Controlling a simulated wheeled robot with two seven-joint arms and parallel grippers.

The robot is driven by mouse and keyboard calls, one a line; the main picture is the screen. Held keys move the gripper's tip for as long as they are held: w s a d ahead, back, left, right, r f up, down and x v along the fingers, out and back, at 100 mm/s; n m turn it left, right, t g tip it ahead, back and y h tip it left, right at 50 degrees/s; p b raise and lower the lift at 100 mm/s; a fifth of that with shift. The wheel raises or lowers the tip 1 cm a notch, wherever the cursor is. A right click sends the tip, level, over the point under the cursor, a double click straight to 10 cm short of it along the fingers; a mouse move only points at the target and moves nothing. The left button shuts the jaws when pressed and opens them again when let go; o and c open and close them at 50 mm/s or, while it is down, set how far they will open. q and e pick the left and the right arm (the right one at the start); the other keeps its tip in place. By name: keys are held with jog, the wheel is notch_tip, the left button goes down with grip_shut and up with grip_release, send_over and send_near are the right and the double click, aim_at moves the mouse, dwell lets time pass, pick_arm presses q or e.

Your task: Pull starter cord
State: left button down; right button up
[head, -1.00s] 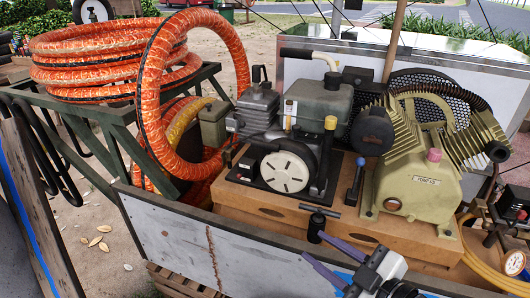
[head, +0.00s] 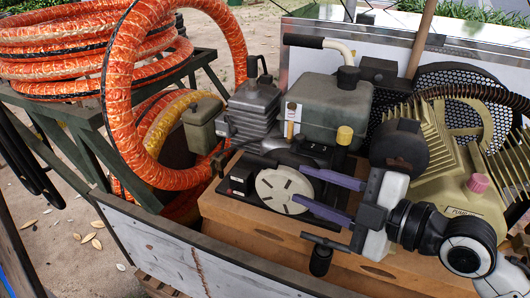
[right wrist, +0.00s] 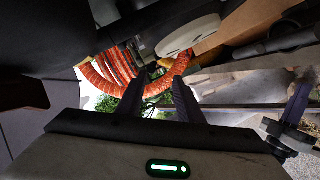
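The small engine (head: 262,105) sits on the brown base, with a round white slotted starter cover (head: 284,191) on its front. My right gripper (head: 299,189) is open and empty, its purple fingers one above the other over the cover's right edge; contact cannot be told. A black T-shaped handle (head: 321,247) stands just below the fingers, apart from them. No cord shows clearly. In the right wrist view, my two dark fingers (right wrist: 157,88) are apart, and the white cover (right wrist: 190,36) is above them. My left gripper is not in view.
A coiled orange hose (head: 70,60) fills the left side, one loop hanging beside the engine. The pump (head: 470,195) stands to the right, partly behind my arm. A low grey panel (head: 175,255) runs along the cart's front.

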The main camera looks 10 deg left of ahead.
aim_at(271, 165)
jog(key=x, duration=0.3)
jog(key=r+p+x, duration=0.1)
jog(key=x, duration=0.3)
jog(key=r+x, duration=0.1)
jog(key=x, duration=0.2)
jog(key=shift+a+r, duration=0.1)
jog(key=shift+a, duration=0.4)
jog(key=shift+w+a+p, duration=0.35)
jog(key=shift+a, duration=0.05)
grip_shut()
